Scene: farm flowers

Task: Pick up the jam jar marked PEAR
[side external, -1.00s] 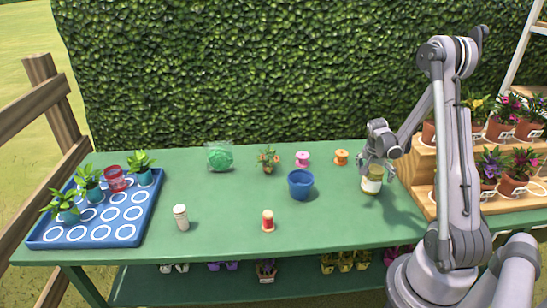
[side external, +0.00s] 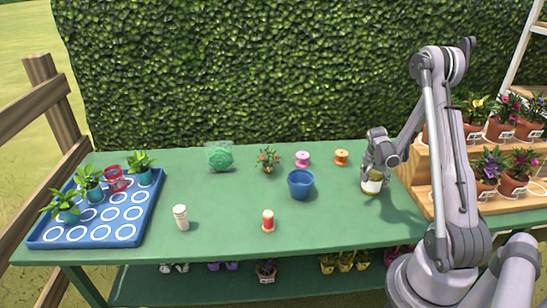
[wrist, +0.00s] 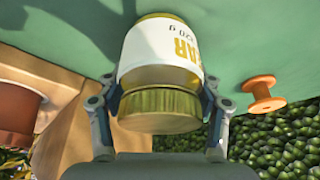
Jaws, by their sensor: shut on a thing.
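The jam jar (side external: 372,184) stands at the right of the green table, with a pale label and an olive-gold lid. In the wrist view the jar (wrist: 160,55) fills the middle, and its label shows "EAR" and "320 g"; the rest of the word is turned out of sight. My gripper (wrist: 160,104) is shut on the jar, one finger on each side just below or at the lid. In the side view my gripper (side external: 374,168) is over the jar's top. The jar looks upright and at the table surface; I cannot tell if it touches.
A blue pot (side external: 300,184) stands left of the jar. An orange spool (side external: 341,157) and a pink spool (side external: 302,158) lie behind. Wooden steps with potted flowers (side external: 425,180) rise close on the right. A blue tray (side external: 142,222) is far left.

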